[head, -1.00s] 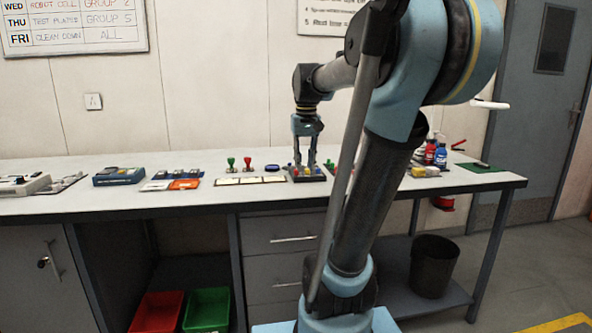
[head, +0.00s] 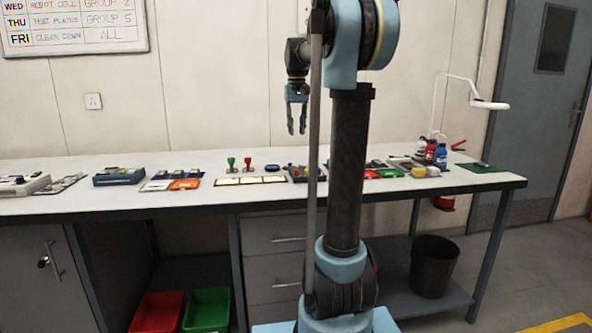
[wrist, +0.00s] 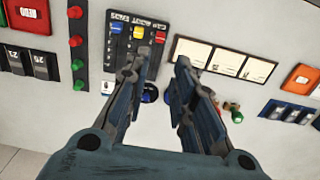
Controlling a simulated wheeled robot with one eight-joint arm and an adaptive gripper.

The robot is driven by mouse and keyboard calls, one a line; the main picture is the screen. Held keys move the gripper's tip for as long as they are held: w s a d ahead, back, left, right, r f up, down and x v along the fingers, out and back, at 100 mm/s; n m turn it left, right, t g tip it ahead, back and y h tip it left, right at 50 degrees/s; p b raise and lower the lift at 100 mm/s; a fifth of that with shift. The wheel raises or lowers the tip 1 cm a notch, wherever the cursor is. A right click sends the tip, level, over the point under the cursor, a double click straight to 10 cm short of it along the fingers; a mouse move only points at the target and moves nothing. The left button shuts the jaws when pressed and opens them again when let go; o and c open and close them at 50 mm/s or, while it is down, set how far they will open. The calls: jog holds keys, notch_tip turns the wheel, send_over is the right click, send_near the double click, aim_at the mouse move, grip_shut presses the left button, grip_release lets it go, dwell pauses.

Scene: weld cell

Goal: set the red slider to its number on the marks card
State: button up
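In the wrist view a dark slider board (wrist: 135,50) shows upside down, with blue, yellow and red knobs near its printed end. The red slider (wrist: 160,36) is the rightmost knob there. In the head view the board (head: 298,177) lies on the bench, partly hidden by my arm. My gripper (head: 297,131) hangs above the bench, clear of the board, fingers apart and empty. In the wrist view its fingers (wrist: 160,62) partly cover the board's near end. I cannot pick out the marks card for certain, and no slider number is readable.
Three framed white cards (wrist: 225,60) lie beside the board. A green stamp (head: 231,163) and a red stamp (head: 248,163) stand behind them. A blue-and-black device (head: 118,177) lies to the left; bottles (head: 440,155) stand right. The space around my gripper is clear.

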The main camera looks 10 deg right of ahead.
aim_at(296, 170)
notch_tip(296, 170, down, 16)
jog(key=shift+r, duration=0.15)
dwell(0.4)
grip_shut()
